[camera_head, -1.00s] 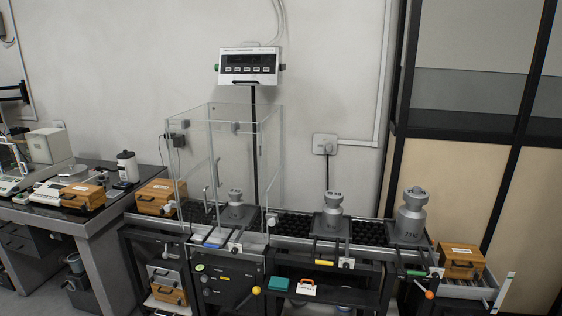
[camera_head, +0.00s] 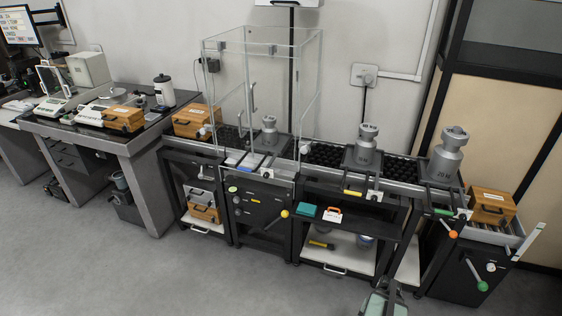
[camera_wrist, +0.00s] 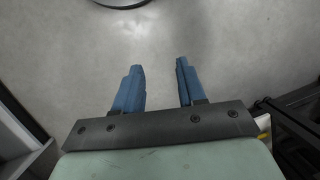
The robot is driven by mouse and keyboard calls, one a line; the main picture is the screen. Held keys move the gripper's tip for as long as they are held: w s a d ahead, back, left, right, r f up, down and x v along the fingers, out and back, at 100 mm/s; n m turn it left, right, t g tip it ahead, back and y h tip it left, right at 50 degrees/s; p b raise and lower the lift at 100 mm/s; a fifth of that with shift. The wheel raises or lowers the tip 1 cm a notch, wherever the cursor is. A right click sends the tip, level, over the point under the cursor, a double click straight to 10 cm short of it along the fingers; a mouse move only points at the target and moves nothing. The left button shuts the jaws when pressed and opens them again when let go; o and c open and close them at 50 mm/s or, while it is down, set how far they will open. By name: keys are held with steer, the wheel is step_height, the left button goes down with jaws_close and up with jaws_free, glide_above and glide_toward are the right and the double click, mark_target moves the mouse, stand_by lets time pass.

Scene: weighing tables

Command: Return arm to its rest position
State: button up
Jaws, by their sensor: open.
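My gripper (camera_wrist: 160,85) shows in the wrist view with two blue fingers apart and nothing between them. It hangs over bare grey floor (camera_wrist: 215,35). In the head view a pale green part of my arm (camera_head: 383,300) shows at the bottom edge, in front of the weighing table; the fingers are not visible there. Three grey metal weights stand along the weighing table: a small one (camera_head: 269,132) inside the clear glass enclosure (camera_head: 285,80), a middle one (camera_head: 367,146) and a large one (camera_head: 446,155) marked 20 kg.
A wooden box (camera_head: 491,206) sits at the table's right end and another (camera_head: 196,121) at its left. Coloured knobs and handles stick out from the table front. A side bench (camera_head: 75,128) with balances stands at left. The floor (camera_head: 150,270) in front is clear.

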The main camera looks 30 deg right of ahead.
steer(key=s+a+f+n+g+h, duration=0.1)
steer(key=a+n, duration=0.4)
steer(key=a, duration=1)
steer(key=s+a+f+n+g+h, duration=0.2)
steer(key=a+f+n+g, duration=0.2)
steer(key=a, duration=1.2)
steer(key=shift+a+f+n+g, duration=0.3)
steer(key=shift+f+n, duration=0.2)
steer(key=shift+n, duration=0.8)
